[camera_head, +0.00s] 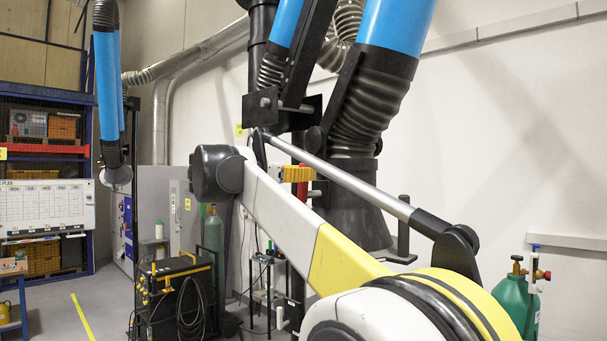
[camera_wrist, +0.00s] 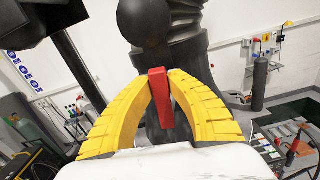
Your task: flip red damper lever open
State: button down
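The red damper lever (camera_wrist: 160,94) stands upright in the middle of the wrist view, in front of a dark duct hood (camera_wrist: 165,50). My gripper (camera_wrist: 160,80) has two yellow ribbed fingers, whose tips meet the lever's left and right sides, so it looks shut on the lever. In the head view my gripper (camera_head: 297,173) shows at the end of the white and yellow arm, in front of the duct. A bit of the red lever (camera_head: 302,189) shows just below the fingers there. The lever's lower mount is hidden.
Blue extraction arms with a black hood (camera_head: 350,215) hang close around my gripper. A welding cart (camera_head: 175,300) and a green gas cylinder (camera_head: 213,235) stand to the left. Another green cylinder (camera_head: 515,300) stands at the right.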

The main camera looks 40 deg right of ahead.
jog(key=shift+r, duration=0.1)
jog(key=shift+w+r+n+p, duration=0.1)
jog(key=shift+w+n+p, duration=0.15)
jog(key=shift+p, duration=0.3)
jog(key=shift+w+n, duration=0.15)
jog(key=shift+n, duration=0.2)
jog(key=c, duration=1.4)
grip_release()
jog(key=shift+d, duration=0.1)
jog(key=shift+o, duration=0.5)
jog(key=shift+d, duration=0.1)
jog(key=s+a, duration=0.1)
jog(key=a, duration=1.1)
